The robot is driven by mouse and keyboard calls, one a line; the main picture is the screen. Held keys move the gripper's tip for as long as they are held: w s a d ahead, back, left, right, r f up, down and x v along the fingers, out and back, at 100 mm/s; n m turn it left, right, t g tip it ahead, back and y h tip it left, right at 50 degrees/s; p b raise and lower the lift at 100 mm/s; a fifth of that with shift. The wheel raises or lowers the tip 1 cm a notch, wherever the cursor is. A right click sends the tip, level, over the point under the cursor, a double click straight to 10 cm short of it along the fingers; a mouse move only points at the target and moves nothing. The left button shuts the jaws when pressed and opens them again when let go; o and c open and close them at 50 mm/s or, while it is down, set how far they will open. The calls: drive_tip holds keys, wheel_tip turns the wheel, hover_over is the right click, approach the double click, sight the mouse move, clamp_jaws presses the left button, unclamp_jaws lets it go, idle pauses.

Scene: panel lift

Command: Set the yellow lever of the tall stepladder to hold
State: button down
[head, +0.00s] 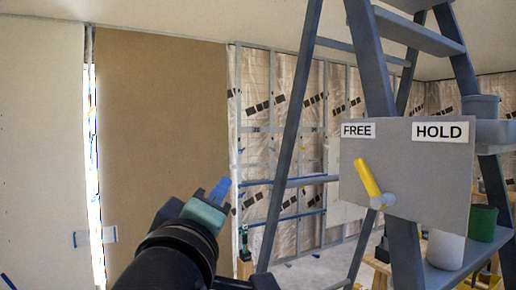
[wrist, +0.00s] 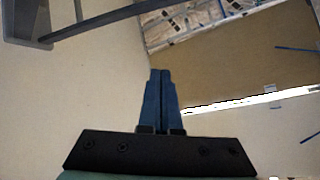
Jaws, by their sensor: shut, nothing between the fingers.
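The yellow lever (head: 367,178) is on a grey plate (head: 405,155) fixed to the tall stepladder (head: 378,75) in the head view. The lever tilts up and to the left from its pivot, pointing toward the FREE label (head: 358,130). The HOLD label (head: 440,132) is at the plate's upper right. My gripper (head: 220,188) is left of the stepladder, apart from the plate and lever. Its blue fingers are shut and empty, as the wrist view (wrist: 161,75) also shows. The lever is not visible in the wrist view.
A white container (head: 446,250) and a green one (head: 482,223) stand on a ladder step below the plate. A grey container (head: 480,108) is at the right. A brown board (head: 160,130) covers the wall at left. Open space lies between my gripper and the plate, crossed by a ladder leg.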

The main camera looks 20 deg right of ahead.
sight(374, 182)
drive_tip(key=s+d+n+g+h+p, duration=0.2)
drive_tip(key=d+n+g+h+p, duration=0.2)
drive_tip(key=d+g, duration=0.7)
drive_tip(key=shift+s+d+r+n+g, duration=0.15)
drive_tip(key=shift+s+d+n+g, duration=0.05)
drive_tip(key=shift+d+n+g, duration=0.25)
drive_tip(key=d+p, duration=0.2)
drive_tip(key=d, duration=0.1)
drive_tip(key=d+p, duration=0.2)
drive_tip(key=d, duration=0.1)
drive_tip(key=w+d+p, duration=0.1)
drive_tip(key=d+p, duration=0.2)
drive_tip(key=shift+w+d, duration=0.1)
drive_tip(key=shift+d, duration=0.05)
drive_tip(key=shift+s+r, duration=0.2)
drive_tip(key=shift+s, duration=0.3)
